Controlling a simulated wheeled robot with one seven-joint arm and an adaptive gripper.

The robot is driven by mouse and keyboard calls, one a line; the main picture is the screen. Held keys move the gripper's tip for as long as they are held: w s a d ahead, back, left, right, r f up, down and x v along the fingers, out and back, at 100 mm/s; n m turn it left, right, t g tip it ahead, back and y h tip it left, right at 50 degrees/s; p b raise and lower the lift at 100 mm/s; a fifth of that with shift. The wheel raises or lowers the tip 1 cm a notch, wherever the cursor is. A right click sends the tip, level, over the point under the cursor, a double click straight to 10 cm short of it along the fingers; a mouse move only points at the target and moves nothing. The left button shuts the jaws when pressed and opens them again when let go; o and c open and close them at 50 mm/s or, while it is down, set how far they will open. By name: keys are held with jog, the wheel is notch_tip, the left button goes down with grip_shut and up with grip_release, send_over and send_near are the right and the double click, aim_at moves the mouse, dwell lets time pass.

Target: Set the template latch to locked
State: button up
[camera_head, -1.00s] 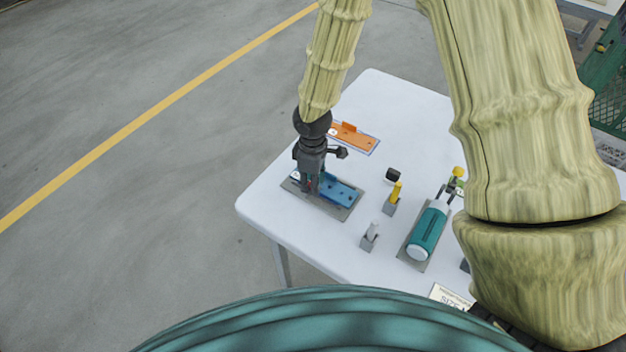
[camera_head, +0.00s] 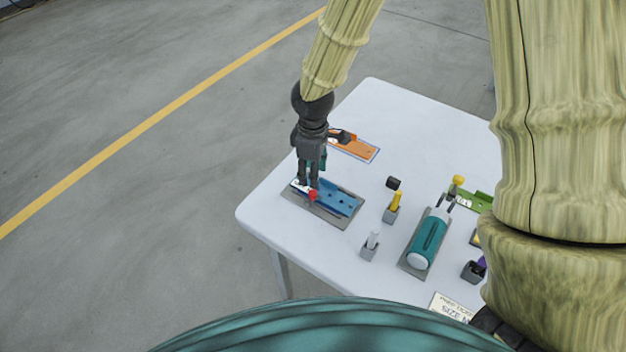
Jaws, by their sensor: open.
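The blue template (camera_head: 338,198) lies on a grey base plate (camera_head: 349,218) at the left side of the white table. A small red latch piece (camera_head: 312,196) shows at the template's left end, beside white markings. My gripper (camera_head: 308,186) points down just above that end, with its fingertips close to the red piece. Its fingers are open. I cannot tell whether they touch the red piece, and they hide part of the plate's left end. The latch's exact setting is too small to read.
An orange template (camera_head: 360,149) lies behind my gripper. A green template (camera_head: 473,199) is farther right. The table's front left is clear.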

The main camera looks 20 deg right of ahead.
jog(key=shift+r, duration=2.1)
jog(key=shift+r, duration=0.1)
